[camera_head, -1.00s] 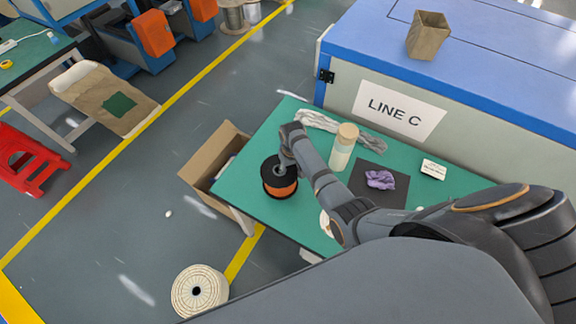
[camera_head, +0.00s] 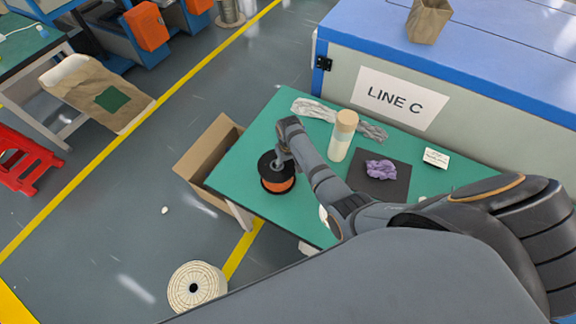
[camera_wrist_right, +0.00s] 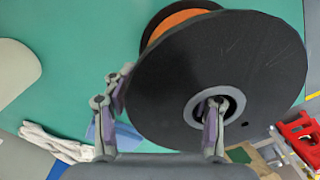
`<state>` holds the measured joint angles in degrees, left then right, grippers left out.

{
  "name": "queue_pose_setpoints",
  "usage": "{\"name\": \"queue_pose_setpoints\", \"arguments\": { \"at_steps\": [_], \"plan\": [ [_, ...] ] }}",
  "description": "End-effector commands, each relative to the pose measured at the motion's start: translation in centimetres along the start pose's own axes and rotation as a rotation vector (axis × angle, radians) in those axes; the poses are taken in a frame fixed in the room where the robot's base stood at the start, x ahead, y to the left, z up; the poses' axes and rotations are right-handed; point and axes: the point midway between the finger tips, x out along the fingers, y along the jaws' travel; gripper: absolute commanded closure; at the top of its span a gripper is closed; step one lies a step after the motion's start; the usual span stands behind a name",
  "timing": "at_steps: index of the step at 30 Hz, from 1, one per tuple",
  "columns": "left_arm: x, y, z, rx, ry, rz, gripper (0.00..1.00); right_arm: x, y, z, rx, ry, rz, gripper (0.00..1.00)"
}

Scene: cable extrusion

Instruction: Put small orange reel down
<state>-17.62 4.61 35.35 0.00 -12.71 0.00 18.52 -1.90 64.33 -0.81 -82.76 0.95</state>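The small orange reel (camera_head: 278,184) has black flanges and orange winding. It is at the left part of the green table (camera_head: 237,178), seemingly upright at the tabletop; a small gap beneath cannot be ruled out. My right gripper (camera_head: 281,159) is at its top. In the right wrist view, the reel's black flange (camera_wrist_right: 165,95) fills the middle. One finger of my right gripper (camera_wrist_right: 164,110) is in the hub hole and the other is against the outer rim, so it looks shut on the reel. My left gripper is not in view.
A capped bottle (camera_head: 342,137), grey-white gloves (camera_head: 316,110), a dark mat (camera_head: 391,186) with a purple cloth (camera_head: 380,169), and a small white card (camera_head: 436,158) share the table. An open cardboard box (camera_head: 207,150) stands beside its left edge. A cream reel (camera_head: 197,287) is on the floor.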

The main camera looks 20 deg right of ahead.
Motion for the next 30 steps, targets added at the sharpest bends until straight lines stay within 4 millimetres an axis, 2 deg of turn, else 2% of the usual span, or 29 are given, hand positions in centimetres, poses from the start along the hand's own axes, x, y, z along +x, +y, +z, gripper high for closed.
{"name": "queue_pose_setpoints", "arguments": {
  "at_steps": [2,10,14,24,30],
  "plan": [
    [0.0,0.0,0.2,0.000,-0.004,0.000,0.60,0.0,0.0,0.0,0.000,0.000,0.000,0.30],
    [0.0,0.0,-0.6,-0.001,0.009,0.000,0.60,-0.1,0.0,0.0,0.000,0.000,0.000,0.30],
    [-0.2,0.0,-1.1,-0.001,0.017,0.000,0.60,-1.1,0.0,-0.1,0.000,0.003,0.000,0.30],
    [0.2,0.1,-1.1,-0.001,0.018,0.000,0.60,-8.9,0.0,-0.1,0.000,0.004,0.000,0.30],
    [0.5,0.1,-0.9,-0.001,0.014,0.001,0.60,-11.8,0.0,-0.1,0.000,0.001,0.000,0.30]
  ]
}}
